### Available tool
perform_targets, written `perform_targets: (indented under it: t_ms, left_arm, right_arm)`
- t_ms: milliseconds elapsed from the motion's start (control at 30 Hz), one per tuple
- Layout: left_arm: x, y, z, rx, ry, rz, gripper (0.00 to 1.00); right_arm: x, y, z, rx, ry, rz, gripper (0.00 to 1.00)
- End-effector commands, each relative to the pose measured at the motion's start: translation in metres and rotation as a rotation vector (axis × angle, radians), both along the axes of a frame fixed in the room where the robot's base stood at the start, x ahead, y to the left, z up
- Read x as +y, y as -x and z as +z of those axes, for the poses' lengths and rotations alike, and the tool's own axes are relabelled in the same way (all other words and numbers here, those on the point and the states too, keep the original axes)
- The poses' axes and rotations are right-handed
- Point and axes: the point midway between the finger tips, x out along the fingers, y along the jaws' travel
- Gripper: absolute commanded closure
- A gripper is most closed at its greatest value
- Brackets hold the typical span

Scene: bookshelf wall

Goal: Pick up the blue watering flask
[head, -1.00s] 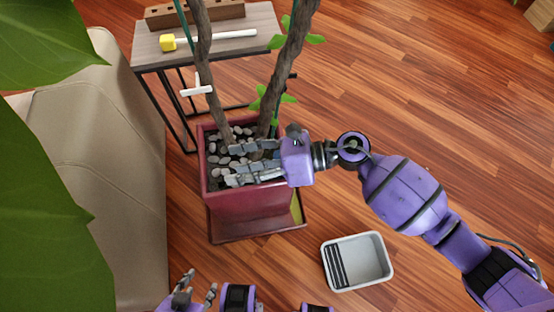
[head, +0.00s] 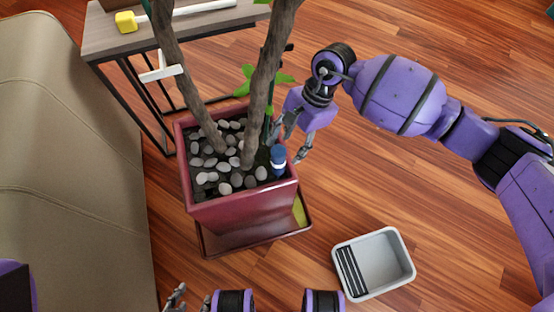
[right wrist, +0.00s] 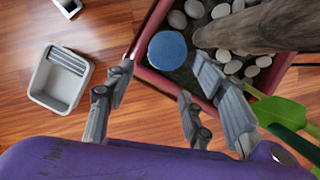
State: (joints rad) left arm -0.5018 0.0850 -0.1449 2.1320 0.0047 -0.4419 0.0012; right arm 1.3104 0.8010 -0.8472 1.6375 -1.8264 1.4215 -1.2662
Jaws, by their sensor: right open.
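The blue watering flask (head: 278,153) stands in the stones at the right side of the dark red planter (head: 240,212), near its rim. In the right wrist view, its round blue top (right wrist: 167,50) shows just beyond my fingers. My right gripper (head: 289,142) is open and empty, pointing down, with its fingers at the flask's upper end. In the right wrist view, the fingers (right wrist: 160,78) are spread to either side below the flask top; I cannot tell whether they touch it. My left gripper (head: 190,299) is at the bottom edge, partly cut off.
Two thick plant stems (head: 263,85) rise from the planter beside my right gripper, with green leaves (head: 249,80) close by. A grey box (head: 368,231) sits on the floor at the right. A beige sofa (head: 70,170) and a small table (head: 110,32) stand left.

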Motion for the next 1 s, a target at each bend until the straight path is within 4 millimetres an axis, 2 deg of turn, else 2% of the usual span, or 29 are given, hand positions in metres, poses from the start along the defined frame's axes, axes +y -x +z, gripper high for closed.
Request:
perform_targets:
  t_ms: [233,467,700,1000]
  left_arm:
    - [0.001,0.002,-0.005,0.005,-0.002,-0.003,0.6]
    - [0.002,0.006,-0.014,0.015,-0.004,-0.008,0.6]
    - [0.002,0.002,-0.014,0.009,-0.004,-0.013,0.6]
    - [0.001,0.0,-0.013,0.006,-0.003,-0.011,0.6]
  right_arm:
    - [0.012,0.009,-0.02,0.002,-0.003,0.0,0.51]
    - [0.024,0.018,-0.05,0.003,-0.001,-0.001,0.51]
    - [0.025,0.018,-0.052,0.0,-0.002,-0.002,0.51]
    - [0.025,0.018,-0.052,0.001,-0.002,-0.001,0.89]
